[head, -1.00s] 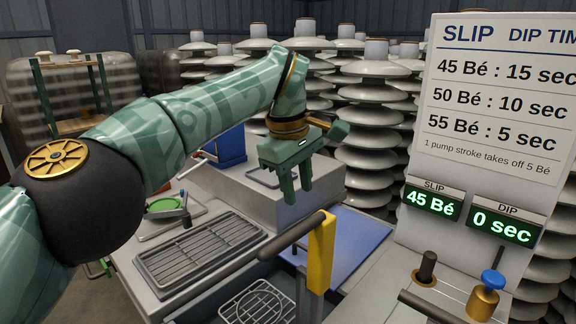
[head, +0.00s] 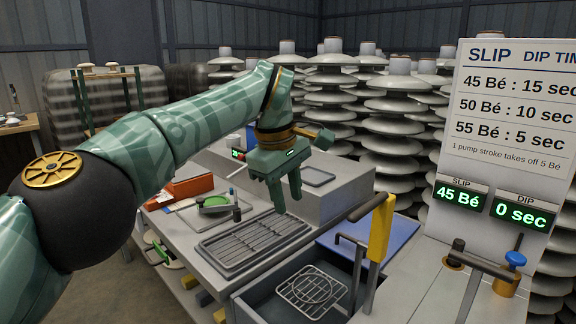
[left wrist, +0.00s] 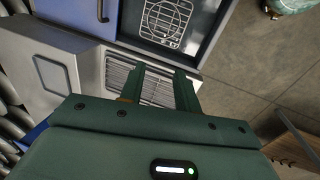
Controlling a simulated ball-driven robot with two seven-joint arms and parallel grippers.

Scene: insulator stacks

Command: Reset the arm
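My left arm comes in from the left in the head view. Its green gripper (head: 285,189) hangs in the air with its fingers pointing down, above the back of the drain grate (head: 246,240) and in front of the grey raised box. The two fingers stand apart with nothing between them. In the left wrist view the fingers (left wrist: 160,88) are also apart, with the ribbed grate (left wrist: 150,80) beyond them. My right gripper is in neither view now.
A sign panel (head: 510,120) shows 45 Bé and 0 sec. Insulator stacks (head: 400,125) fill the back. An orange box (head: 180,190) lies at the bench's left.

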